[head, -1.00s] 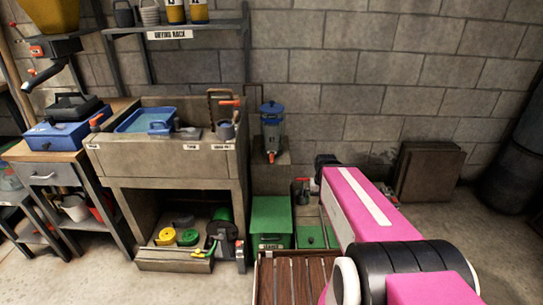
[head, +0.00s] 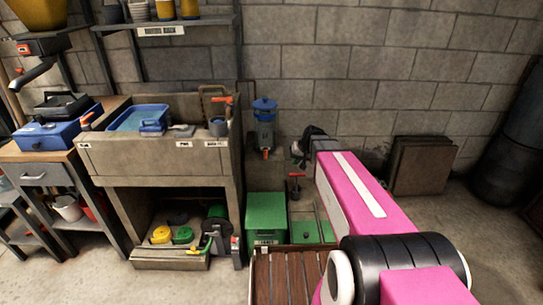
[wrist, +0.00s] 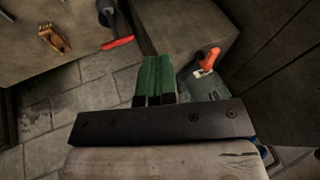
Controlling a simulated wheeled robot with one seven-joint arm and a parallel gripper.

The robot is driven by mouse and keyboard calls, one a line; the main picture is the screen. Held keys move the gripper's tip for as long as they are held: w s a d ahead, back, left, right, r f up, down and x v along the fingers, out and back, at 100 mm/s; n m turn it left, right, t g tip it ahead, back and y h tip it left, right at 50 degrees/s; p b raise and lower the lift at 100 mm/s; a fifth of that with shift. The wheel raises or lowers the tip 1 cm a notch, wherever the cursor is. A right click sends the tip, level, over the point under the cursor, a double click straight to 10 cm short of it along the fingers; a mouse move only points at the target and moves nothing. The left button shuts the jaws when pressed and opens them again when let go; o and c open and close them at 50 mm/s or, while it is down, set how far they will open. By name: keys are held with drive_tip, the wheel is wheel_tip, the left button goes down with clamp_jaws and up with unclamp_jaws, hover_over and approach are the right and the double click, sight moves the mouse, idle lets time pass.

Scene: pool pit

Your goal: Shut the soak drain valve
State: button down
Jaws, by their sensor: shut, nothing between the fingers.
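A blue-lidded canister (head: 264,124) stands on a ledge against the block wall, with a small orange-red valve handle (head: 265,153) at its bottom. I take this as the drain valve; I cannot read its label. In the wrist view an orange handle (wrist: 209,59) with a white tag sits on a grey-blue body (wrist: 203,85). My gripper (head: 297,149) is right of the canister in the head view. Its green fingers (wrist: 155,80) are together and empty, apart from the orange handle, which lies to their right in the wrist view.
A stone sink (head: 155,157) with a blue basin (head: 140,118) stands left. A green box (head: 266,215) and a slatted wooden rack (head: 288,276) are low in front. A dark tool with a red handle (wrist: 118,43) is left of my fingers.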

sight(265, 155)
drive_tip(key=w+a+r+t+y, duration=0.1)
drive_tip(key=w+r, duration=0.2)
drive_tip(key=w, duration=0.5)
drive_tip(key=shift+a+y, duration=0.3)
drive_tip(key=shift+a, duration=0.1)
drive_tip(key=w+a+f, duration=0.3)
drive_tip(key=a+f, duration=0.5)
drive_tip(key=shift+w+a, duration=0.35)
